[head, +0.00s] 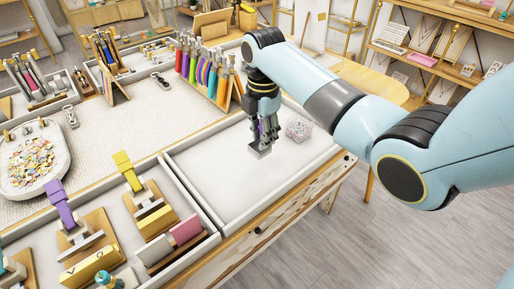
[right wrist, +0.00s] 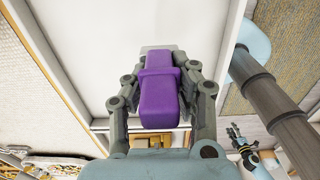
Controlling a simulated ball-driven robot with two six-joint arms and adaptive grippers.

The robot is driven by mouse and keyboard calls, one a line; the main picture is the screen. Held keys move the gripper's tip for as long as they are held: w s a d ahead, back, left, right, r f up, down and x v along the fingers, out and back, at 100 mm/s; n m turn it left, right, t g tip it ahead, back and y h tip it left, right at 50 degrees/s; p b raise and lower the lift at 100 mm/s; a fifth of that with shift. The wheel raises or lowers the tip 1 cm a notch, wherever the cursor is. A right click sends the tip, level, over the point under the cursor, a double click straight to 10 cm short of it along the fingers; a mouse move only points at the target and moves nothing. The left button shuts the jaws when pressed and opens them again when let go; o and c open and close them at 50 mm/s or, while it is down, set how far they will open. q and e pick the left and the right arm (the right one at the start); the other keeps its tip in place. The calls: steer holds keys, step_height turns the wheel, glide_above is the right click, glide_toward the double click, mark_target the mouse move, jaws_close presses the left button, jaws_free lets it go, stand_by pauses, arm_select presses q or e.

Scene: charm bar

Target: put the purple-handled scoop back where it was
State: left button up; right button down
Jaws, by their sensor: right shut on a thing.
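My right gripper (head: 263,133) is shut on the purple-handled scoop and holds it over the pale right-hand tray (head: 205,175). In the head view, mostly the scoop's grey metal end (head: 260,152) shows below the fingers, at or just above the tray floor; I cannot tell if it touches. In the right wrist view the purple handle (right wrist: 160,95) lies between both fingers (right wrist: 162,100), with the grey end beyond it. A dark gripper, seemingly my left (right wrist: 237,135), shows small in the right wrist view; its jaws are unclear.
A small clear box of pinkish bits (head: 298,130) stands in the same tray, right of the scoop. The tray's front left is bare. Left of it, a divided tray holds yellow-handled (head: 125,170) and purple-handled (head: 60,205) presses. A rack of colourful pliers (head: 205,80) stands behind.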

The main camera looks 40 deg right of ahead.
mark_target(257, 148)
steer(key=shift+w+a+f, duration=0.15)
steer(key=shift+w+f, duration=0.15)
steer(key=shift+w, duration=0.15)
steer(key=shift+w+a+f, duration=0.1)
steer(key=shift+f, duration=2)
arm_select(q)
steer(key=shift+w, duration=0.9)
steer(key=shift+s+f, duration=0.1)
arm_select(e)
steer(key=c, duration=1.1)
jaws_free()
steer(key=shift+f, duration=0.1)
arm_select(q)
steer(key=shift+s, duration=0.25)
